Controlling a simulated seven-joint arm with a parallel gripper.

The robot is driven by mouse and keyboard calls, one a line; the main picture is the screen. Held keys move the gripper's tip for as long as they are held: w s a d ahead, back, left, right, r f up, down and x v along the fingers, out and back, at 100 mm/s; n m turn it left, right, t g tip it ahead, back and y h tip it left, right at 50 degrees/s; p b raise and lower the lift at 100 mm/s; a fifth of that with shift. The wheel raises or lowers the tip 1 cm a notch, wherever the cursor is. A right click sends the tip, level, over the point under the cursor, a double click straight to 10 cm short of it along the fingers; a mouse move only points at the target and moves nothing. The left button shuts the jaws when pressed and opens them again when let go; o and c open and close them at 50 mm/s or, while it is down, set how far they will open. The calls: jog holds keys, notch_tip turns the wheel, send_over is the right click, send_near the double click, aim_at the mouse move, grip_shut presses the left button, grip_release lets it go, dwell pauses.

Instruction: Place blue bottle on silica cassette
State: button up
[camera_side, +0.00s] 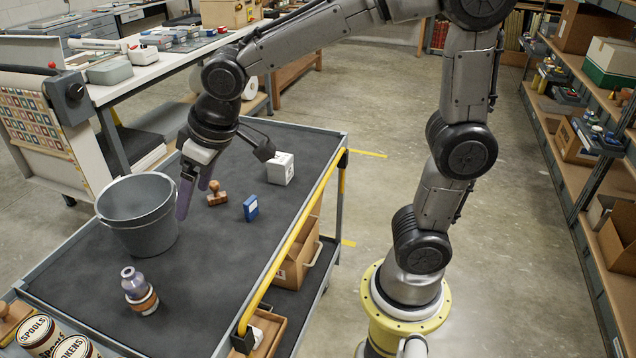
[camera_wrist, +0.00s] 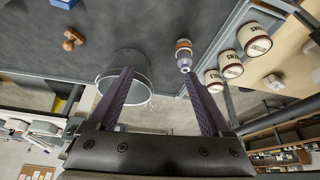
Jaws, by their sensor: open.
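The blue bottle (camera_side: 131,276), greyish violet-blue with a narrow neck, is upright at the cart's near end. Orange-brown and white bands (camera_side: 145,303) show at its base; I cannot tell whether they belong to it or to a separate piece under it. It also shows in the wrist view (camera_wrist: 184,63). No piece is clearly marked as the silica cassette; a small blue block (camera_side: 250,208) and a white box (camera_side: 281,169) lie farther along the cart. My gripper (camera_side: 194,188) is open and empty by the bucket's far rim, apart from the bottle. Its fingers also show in the wrist view (camera_wrist: 157,80).
A grey bucket (camera_side: 138,238) stands on the cart between my gripper and the bottle. A wooden stamp (camera_side: 217,194) lies right of my fingers. Labelled tins (camera_side: 38,335) stand at the near left corner. A yellow rail (camera_side: 290,252) edges the cart's right side. Dark mat right of the bucket is clear.

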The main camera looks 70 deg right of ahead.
jog(key=s+d, duration=0.4)
jog(key=s, duration=0.6)
jog(key=s+d+m, duration=0.1)
jog(key=s+d, duration=0.3)
jog(key=s, duration=0.5)
jog(key=shift+s+d+r+m+t+h, duration=0.25)
jog(key=shift+s+m+t+h, duration=0.05)
jog(key=shift+s+t, duration=0.1)
